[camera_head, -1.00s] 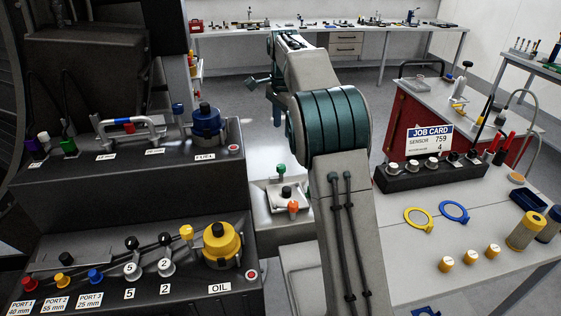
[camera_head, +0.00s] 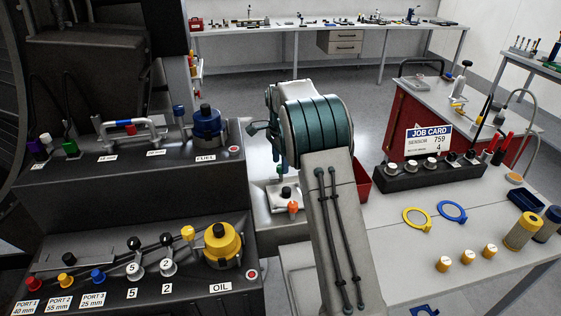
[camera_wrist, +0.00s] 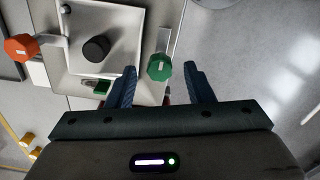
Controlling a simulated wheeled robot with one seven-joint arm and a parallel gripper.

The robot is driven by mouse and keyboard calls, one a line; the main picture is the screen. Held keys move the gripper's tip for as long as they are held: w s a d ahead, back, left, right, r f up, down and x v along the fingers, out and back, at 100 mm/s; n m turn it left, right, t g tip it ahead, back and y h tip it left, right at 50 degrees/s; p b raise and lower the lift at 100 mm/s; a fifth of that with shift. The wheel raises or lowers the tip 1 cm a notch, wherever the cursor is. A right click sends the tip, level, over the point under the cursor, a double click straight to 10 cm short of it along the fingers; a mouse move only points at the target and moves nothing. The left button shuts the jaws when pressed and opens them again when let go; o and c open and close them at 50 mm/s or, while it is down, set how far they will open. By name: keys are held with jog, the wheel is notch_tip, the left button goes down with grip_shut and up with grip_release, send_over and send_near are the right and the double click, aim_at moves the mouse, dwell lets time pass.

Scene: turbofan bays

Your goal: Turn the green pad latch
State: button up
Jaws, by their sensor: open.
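The green pad latch (camera_wrist: 159,68) shows in the wrist view as a green knob on a pale lever, at the right side of a light square plate (camera_wrist: 82,70). My gripper (camera_wrist: 163,74) is open, with its two blue fingers apart. In that view the green knob appears between the fingertips, nearer the left finger; I cannot tell the height gap or whether they touch.
The dark console (camera_head: 120,190) with coloured caps stands at left. The worktable (camera_head: 470,225) with rings and caps is at right, and a red bin edge (camera_head: 362,180) shows behind my arm.

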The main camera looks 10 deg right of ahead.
jog(key=shift+f, duration=0.65)
jog(key=c, duration=1)
